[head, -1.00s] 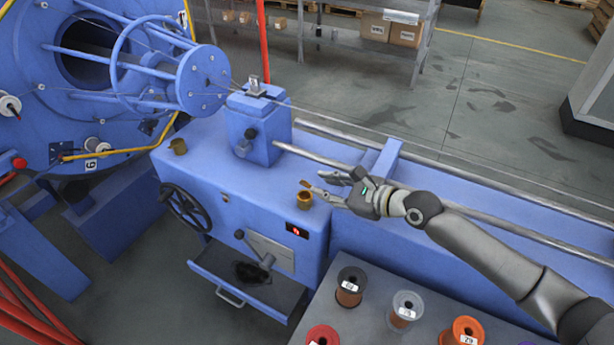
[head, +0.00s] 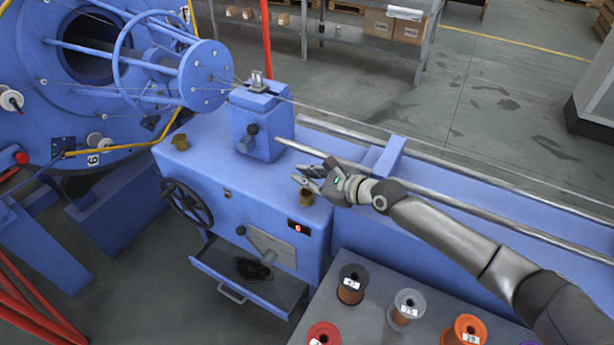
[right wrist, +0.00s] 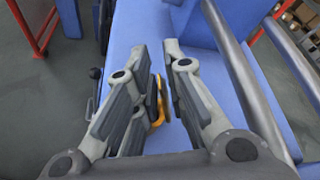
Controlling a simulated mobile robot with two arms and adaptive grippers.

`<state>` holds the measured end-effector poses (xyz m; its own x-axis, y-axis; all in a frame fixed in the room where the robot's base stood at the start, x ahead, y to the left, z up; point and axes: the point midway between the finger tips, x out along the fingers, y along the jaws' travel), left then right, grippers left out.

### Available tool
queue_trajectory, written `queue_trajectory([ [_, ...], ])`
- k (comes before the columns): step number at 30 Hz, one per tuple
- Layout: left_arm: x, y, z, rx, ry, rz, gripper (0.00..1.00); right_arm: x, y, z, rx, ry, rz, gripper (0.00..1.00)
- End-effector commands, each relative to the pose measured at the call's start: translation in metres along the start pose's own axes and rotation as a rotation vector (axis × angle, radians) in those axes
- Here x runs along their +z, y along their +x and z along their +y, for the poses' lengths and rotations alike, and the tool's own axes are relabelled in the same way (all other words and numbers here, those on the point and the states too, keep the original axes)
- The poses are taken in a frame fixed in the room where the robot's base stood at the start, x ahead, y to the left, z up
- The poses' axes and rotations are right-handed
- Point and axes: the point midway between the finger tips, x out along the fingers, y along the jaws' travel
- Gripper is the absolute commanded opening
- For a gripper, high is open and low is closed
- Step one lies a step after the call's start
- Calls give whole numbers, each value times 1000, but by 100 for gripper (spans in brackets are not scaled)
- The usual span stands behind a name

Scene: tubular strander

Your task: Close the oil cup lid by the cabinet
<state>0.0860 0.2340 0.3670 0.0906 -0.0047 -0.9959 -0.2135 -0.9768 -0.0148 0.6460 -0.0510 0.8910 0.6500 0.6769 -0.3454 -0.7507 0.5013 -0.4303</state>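A small brass oil cup (head: 306,197) stands on top of the blue machine cabinet (head: 262,200), near its right front edge. My right gripper (head: 298,176) is just above and behind this cup, fingers pointing left and hiding the lid area. Its two fingers stand apart with nothing seen held. In the right wrist view, a yellow-brass part (right wrist: 158,102) of the cup or lid shows below the gap, partly hidden by the left finger. I cannot tell whether a finger touches it. A second brass cup (head: 180,142) stands farther left. My left gripper is not in view.
A blue block (head: 262,125) stands behind the cup, with long metal rails (head: 450,195) running right. A handwheel (head: 186,203) and an open drawer (head: 235,280) are on the cabinet front. A grey table with spools (head: 352,283) is at the front right.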

Motion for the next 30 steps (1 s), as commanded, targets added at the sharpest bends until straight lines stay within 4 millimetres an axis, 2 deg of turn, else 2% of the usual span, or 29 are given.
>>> queue_trajectory([
  [8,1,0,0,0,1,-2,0,0,0,0,0,-1,0,0],
  [12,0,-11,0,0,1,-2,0,3,-1,2,-14,-32,-2,0],
  [19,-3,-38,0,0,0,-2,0,2,-1,14,-87,-205,-1,0],
  [30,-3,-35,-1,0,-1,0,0,-6,3,27,-186,-448,-1,0],
])
